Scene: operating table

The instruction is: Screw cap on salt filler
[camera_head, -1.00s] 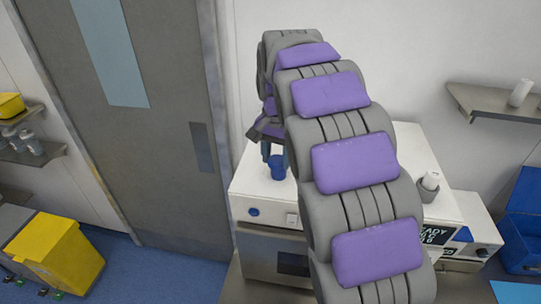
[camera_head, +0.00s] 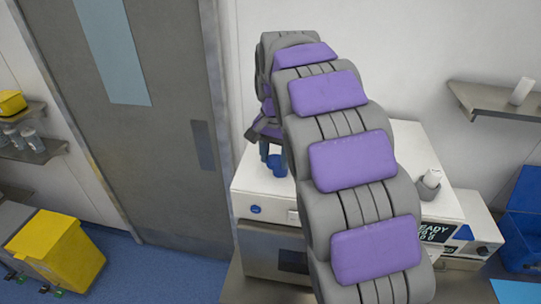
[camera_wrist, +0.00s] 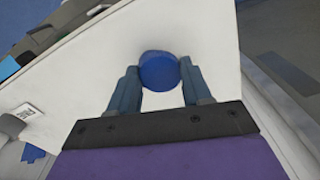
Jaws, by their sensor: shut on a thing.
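In the wrist view the blue cap (camera_wrist: 159,73) sits between the fingertips. My gripper (camera_head: 270,152) is shut on it, with one blue-grey finger on each side. In the wrist view my gripper (camera_wrist: 160,80) points at the white machine top. The salt filler opening is not visible; the cap or my fingers may hide it. I cannot tell whether the cap touches the machine top.
A white bottle (camera_head: 433,178) stands in a grey holder at the right of the machine top. A wall shelf (camera_head: 480,100) with a white bottle is at the right. A grey door (camera_head: 150,120) and a yellow bin (camera_head: 62,250) are at the left. My arm hides the machine's middle.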

